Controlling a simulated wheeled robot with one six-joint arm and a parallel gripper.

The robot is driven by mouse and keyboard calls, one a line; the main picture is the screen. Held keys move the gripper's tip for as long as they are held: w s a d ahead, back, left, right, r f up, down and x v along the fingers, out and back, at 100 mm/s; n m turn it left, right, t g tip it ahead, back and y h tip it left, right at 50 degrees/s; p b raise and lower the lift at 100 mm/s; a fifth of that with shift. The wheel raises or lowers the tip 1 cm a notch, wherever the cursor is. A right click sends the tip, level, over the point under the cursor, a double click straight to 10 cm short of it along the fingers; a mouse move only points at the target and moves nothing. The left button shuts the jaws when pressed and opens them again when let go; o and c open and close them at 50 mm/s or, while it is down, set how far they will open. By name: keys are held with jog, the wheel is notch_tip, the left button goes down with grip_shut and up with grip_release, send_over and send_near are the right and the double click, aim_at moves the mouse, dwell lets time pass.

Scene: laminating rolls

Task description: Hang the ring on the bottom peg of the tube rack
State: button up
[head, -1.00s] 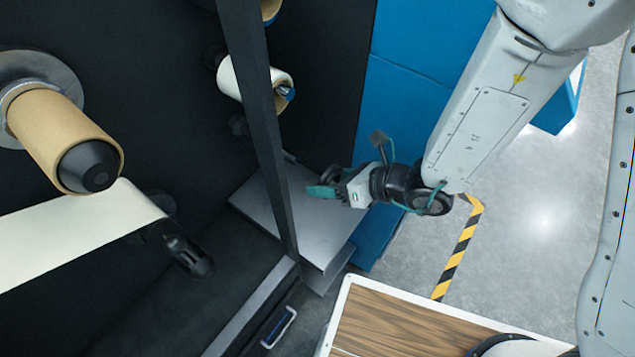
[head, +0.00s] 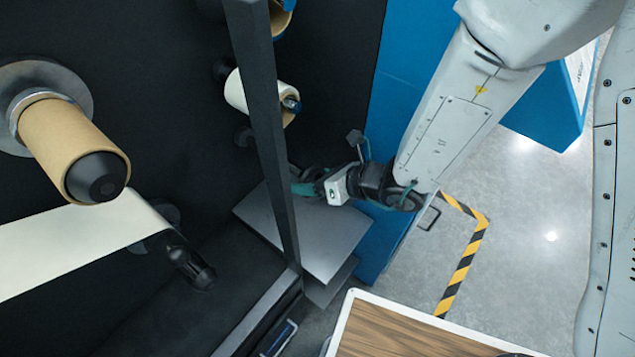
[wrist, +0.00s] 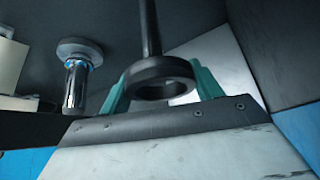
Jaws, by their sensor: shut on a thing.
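My gripper (wrist: 158,88) is shut on a dark, thick ring (wrist: 135,73), held between its teal fingers in the wrist view. A dark rod (wrist: 150,28) runs down to the ring's far rim; I cannot tell whether it enters the hole or only stands behind. In the head view my gripper (head: 303,186) is beside the dark upright bar, over a grey metal shelf, with the dark ring (head: 318,171) partly showing at it. On the dark panel above, a white roll (head: 238,92) sits on a peg. The bottom peg is not clearly visible in the head view.
The dark upright bar (head: 266,140) stands close left of my gripper. The grey shelf (head: 325,240) lies below it and blue cabinet panels (head: 415,60) behind. A chrome-ended roller (wrist: 76,85) is at left in the wrist view. A large brown roll (head: 65,140) is far left.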

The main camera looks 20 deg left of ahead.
aim_at(319, 171)
jog(key=shift+w+a, duration=0.2)
jog(key=shift+a, duration=0.6)
jog(key=shift+w+a, duration=0.25)
jog(key=shift+a, duration=0.5)
jog(key=shift+w+a, duration=0.2)
jog(key=shift+a, duration=0.6)
jog(key=shift+d, duration=0.2)
jog(key=o, duration=1.1)
jog(key=shift+o, duration=0.2)
jog(key=shift+d, duration=0.1)
jog(key=v, duration=0.7)
jog(key=shift+d+r, duration=0.2)
jog(key=shift+d, duration=0.15)
